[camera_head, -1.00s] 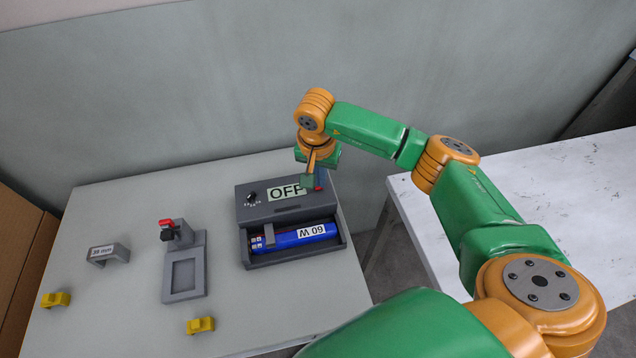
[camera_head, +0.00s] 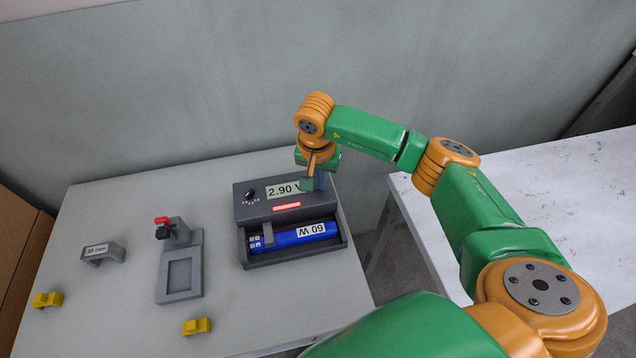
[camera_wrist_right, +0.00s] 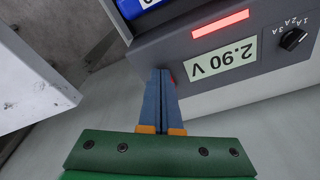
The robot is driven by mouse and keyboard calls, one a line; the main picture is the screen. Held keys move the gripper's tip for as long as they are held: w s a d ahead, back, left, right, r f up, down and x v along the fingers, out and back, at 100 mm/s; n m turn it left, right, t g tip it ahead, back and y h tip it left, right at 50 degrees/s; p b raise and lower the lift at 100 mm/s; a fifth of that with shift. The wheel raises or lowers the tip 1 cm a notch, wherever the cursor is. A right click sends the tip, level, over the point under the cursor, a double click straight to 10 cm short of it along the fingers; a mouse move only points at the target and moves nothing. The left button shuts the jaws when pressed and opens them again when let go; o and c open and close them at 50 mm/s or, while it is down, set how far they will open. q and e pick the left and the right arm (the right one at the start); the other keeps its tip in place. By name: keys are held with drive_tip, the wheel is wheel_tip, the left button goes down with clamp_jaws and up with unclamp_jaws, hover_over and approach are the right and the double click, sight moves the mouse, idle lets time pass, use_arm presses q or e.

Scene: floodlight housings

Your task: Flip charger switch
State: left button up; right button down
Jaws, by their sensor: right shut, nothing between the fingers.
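The grey charger (camera_head: 289,205) stands at the right side of the grey table. Its display (camera_head: 283,190) reads "2.90 V", and a red light bar (camera_head: 286,207) glows below it. A blue battery pack (camera_head: 300,236) labelled "60 W" lies in its tray. My right gripper (camera_wrist_right: 163,76) is shut and empty, its fingertips at the charger's edge beside the display. A sliver of the red switch (camera_wrist_right: 171,80) shows at the fingertips; the rest is hidden behind them. In the head view the right gripper (camera_head: 314,187) covers the switch. My left gripper is out of view.
A dark rotary knob (camera_wrist_right: 292,39) is on the charger. To its left are a grey fixture with a red clamp (camera_head: 180,270), a grey "mm" block (camera_head: 101,254) and two yellow pieces (camera_head: 197,327). A white table (camera_head: 500,205) is at right.

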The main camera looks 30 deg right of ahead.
wheel_tip(320, 180, up, 7)
drive_tip(key=p, duration=0.5)
